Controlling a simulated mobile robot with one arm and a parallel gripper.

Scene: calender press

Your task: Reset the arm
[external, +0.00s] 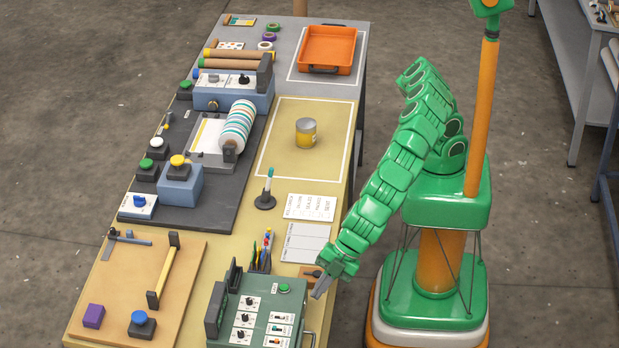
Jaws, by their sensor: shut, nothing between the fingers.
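My green arm reaches down and left from its base, beside the right edge of the table. My gripper (320,287) is shut and empty. It points down at the table's front right edge, close to the right side of a green control box (262,310).
The long table (345,150) carries a press with a striped roller (238,126), several push buttons, a tin (305,132), an orange tray (327,48) and a wooden board (190,250). A grey side table (580,60) stands at the far right. Open floor surrounds my base.

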